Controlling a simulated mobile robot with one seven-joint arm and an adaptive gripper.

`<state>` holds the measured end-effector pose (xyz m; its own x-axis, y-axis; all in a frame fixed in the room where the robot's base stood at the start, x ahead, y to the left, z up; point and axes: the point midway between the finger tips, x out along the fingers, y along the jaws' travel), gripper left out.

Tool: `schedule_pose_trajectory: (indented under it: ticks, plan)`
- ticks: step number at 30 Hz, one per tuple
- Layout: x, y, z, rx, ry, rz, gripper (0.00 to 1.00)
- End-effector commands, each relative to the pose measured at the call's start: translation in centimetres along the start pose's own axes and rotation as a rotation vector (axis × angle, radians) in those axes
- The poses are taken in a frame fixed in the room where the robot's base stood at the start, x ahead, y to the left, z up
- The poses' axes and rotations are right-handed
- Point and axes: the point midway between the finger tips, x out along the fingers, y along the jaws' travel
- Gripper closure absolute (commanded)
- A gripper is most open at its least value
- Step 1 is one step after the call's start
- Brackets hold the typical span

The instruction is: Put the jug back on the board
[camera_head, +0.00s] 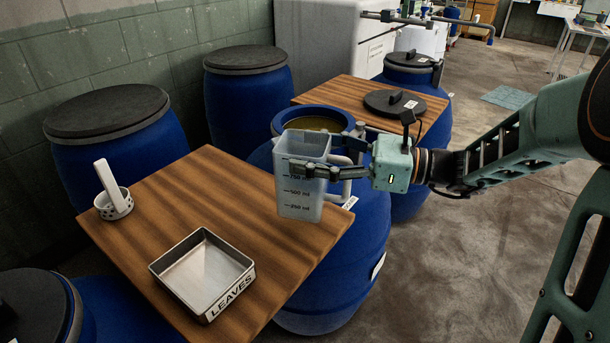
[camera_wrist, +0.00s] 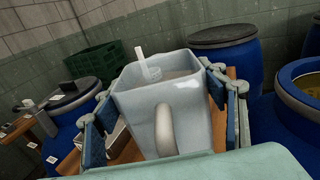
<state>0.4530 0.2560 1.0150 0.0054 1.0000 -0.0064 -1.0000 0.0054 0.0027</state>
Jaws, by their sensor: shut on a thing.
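The jug (camera_head: 303,207) is a translucent pale blue-grey measuring jug with millilitre marks and a side handle. It is upright in my gripper (camera_head: 318,152), whose fingers lie along both sides of it. In the wrist view the jug (camera_wrist: 140,112) fills the middle, its handle toward the camera. The wooden board (camera_head: 150,215) lies across barrels at left. In the head view the jug overlaps the board's right part; I cannot tell the gap beneath it. The board holds a metal tray marked LEAVES (camera_head: 205,270) and a white perforated strainer cup with a handle (camera_head: 114,200).
An open blue barrel (camera_head: 330,285) stands just behind and below the jug, with brownish contents. Another wooden board (camera_head: 345,92) with a dark lid (camera_head: 390,103) lies behind. Lidded blue barrels (camera_head: 246,90) line the wall. The board's right-middle surface looks bare.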

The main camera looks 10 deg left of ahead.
Motion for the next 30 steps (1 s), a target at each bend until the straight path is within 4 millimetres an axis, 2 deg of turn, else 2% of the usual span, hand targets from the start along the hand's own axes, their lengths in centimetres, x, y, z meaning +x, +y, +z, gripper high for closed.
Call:
schedule_pose_trajectory:
  ticks: [7,13,25,26,30]
  plan:
    - [1.1,-0.4,-1.5,0.000,-0.001,0.002,0.92]
    - [1.2,-0.5,-4.4,0.001,0.000,0.000,0.92]
    - [1.2,-0.4,-4.8,-0.001,0.000,0.000,0.92]
    - [1.2,-0.4,-4.8,-0.001,0.001,0.000,0.31]
    - [1.2,-0.4,-4.8,-0.001,0.001,0.000,0.17]
